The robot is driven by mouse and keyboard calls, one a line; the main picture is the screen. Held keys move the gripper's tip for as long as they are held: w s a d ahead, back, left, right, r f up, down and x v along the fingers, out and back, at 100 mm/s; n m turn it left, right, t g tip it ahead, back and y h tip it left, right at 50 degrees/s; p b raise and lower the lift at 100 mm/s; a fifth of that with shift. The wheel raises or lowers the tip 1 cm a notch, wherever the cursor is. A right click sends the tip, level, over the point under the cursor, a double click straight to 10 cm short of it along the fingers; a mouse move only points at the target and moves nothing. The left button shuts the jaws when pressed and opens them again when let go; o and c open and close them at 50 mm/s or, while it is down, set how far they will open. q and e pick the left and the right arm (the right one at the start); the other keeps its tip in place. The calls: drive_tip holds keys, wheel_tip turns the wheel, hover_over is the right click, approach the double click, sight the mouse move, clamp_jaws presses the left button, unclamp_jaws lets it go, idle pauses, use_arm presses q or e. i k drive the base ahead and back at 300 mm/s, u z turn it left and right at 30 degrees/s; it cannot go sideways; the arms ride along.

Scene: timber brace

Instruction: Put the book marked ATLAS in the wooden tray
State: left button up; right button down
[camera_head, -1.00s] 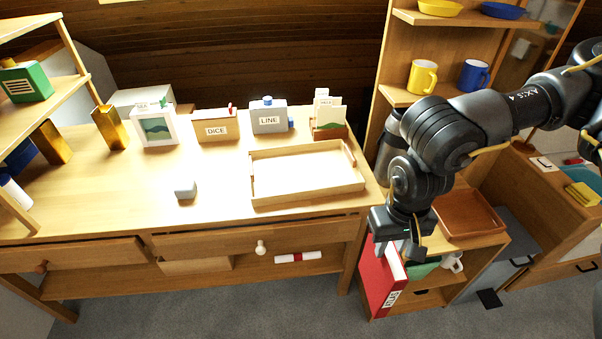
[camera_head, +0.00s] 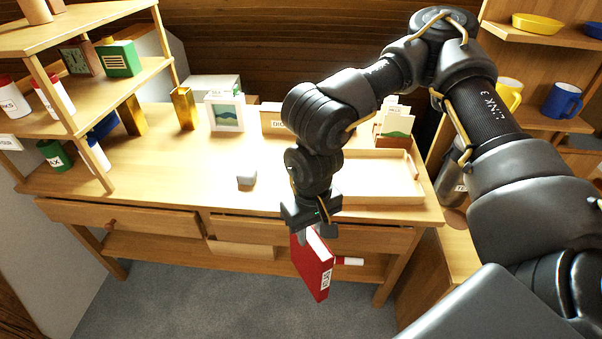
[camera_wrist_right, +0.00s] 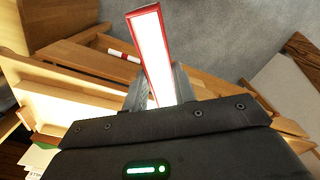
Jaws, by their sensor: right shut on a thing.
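My right gripper (camera_head: 312,228) is shut on a red book (camera_head: 313,268) and holds it in front of the desk's front edge, over the floor. The book hangs down, tilted, with a white label low on its spine; the lettering is too small to read now. In the right wrist view the book (camera_wrist_right: 157,55) stands out between the fingers, its white page edges facing the camera. The wooden tray (camera_head: 385,197) lies on the desk's right part, behind and right of the gripper, partly hidden by my right arm. The part of the tray that shows is empty. My left gripper is not in view.
A small grey block (camera_head: 246,177) lies on the desk left of the tray. A picture frame (camera_head: 226,113) and a card holder (camera_head: 394,124) stand along the back. A shelf (camera_head: 75,75) with jars stands at the left. Drawers below the desktop stand partly open.

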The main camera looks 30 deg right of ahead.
sight(349, 177)
drive_tip(key=u, duration=1.9)
drive_tip(key=k, duration=1.15)
drive_tip(key=z, duration=1.85)
